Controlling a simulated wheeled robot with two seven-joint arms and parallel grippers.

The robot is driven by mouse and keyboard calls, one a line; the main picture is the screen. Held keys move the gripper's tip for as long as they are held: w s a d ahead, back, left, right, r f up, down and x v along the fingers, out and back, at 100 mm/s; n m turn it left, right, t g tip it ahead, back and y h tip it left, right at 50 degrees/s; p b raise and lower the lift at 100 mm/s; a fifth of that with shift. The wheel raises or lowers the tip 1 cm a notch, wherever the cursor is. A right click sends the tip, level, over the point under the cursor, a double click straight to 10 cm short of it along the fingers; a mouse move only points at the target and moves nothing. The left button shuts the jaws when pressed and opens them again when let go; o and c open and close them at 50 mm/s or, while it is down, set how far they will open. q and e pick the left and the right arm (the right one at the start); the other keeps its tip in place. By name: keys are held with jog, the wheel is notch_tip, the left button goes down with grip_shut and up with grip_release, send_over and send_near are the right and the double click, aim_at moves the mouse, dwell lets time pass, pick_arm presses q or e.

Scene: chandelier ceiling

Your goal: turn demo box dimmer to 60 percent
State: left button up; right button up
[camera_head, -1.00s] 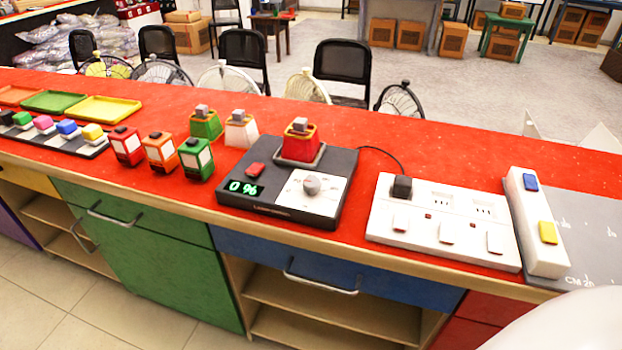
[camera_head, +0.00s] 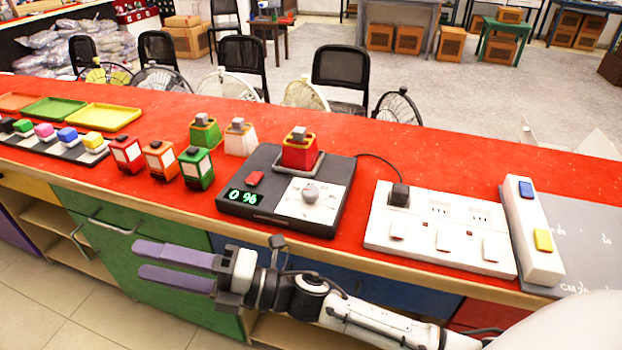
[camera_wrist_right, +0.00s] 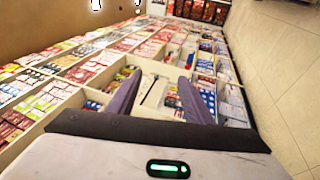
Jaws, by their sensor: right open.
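The demo box (camera_head: 262,225) is a dark grey box on the red counter, with a green display (camera_head: 244,196) reading 0 %. Its grey dimmer knob (camera_head: 310,193) sits on a white plate at the box's right front. A red lamp base (camera_head: 299,150) with a grey top stands at the back of the box. My right gripper (camera_head: 140,262) is open and empty, in front of and below the counter edge, left of the box, with its purple fingers pointing left. In the right wrist view the open fingers (camera_wrist_right: 158,98) have nothing between them. My left gripper is out of view.
A white socket strip (camera_head: 436,230) with a black plug lies right of the box. A white block with blue and yellow buttons (camera_head: 533,230) stands further right. Small red, orange and green lanterns (camera_head: 196,168) stand left. The counter's front edge lies between my right gripper and the box.

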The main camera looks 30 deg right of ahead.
jog(key=s+a+r+n+g+y, duration=0.2)
jog(key=a+r+n+g, duration=0.2)
jog(key=n+g, duration=0.75)
jog(key=n+h+p, duration=0.2)
jog(key=n+h, duration=1.7)
send_near(311, 190)
jog(key=shift+g, duration=0.25)
jog(key=f, duration=0.5)
jog(key=f+p, duration=0.1)
jog(key=f, duration=0.2)
jog(key=shift+w, duration=0.25)
jog(key=shift+a, duration=0.1)
jog(key=c, duration=1.1)
jog(key=shift+o, duration=0.2)
